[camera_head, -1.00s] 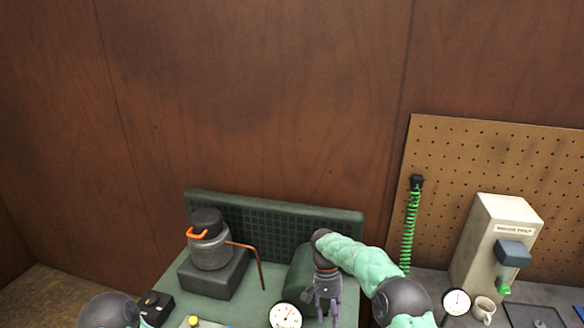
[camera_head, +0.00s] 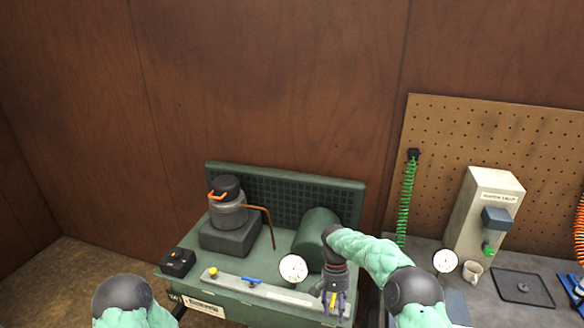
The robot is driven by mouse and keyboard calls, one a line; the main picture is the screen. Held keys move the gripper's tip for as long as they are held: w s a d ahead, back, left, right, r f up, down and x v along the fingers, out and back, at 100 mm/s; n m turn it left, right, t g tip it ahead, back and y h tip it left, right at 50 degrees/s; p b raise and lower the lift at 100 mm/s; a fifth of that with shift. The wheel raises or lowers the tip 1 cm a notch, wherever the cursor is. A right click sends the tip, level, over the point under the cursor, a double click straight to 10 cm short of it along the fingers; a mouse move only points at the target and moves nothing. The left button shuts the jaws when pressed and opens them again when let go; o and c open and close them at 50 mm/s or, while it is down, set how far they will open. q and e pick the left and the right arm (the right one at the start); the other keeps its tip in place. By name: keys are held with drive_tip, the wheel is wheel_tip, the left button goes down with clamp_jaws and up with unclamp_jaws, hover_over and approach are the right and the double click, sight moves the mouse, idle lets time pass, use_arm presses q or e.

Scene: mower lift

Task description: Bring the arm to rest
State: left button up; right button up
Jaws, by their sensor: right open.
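My right arm (camera_head: 368,254), in a light green sleeve, reaches in from the lower right. My left arm (camera_head: 124,298) shows only as a dark joint and a bit of green sleeve at the bottom left. Its gripper is out of the picture.
The machine carries a grey motor (camera_head: 228,210), a green cylinder (camera_head: 314,238), a white gauge (camera_head: 293,268) and a front strip with a yellow knob (camera_head: 213,272).

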drive_tip(key=s+a+f+n+t+y+b, duration=0.1)
drive_tip(key=s+a+f+y, duration=0.1)
drive_tip(key=s+f, duration=0.6)
drive_tip(key=s+a+f+t+y+b, duration=0.15)
drive_tip(key=s+f, duration=0.25)
drive_tip(key=f, duration=0.8)
drive_tip(key=s+f+t+y+b, duration=0.1)
drive_tip(key=s+f, duration=0.4)
drive_tip(key=s, duration=1.1)
drive_tip(key=shift+t+b, duration=0.85)
drive_tip(key=shift+b, duration=0.05)
drive_tip(key=shift+a, duration=0.1)
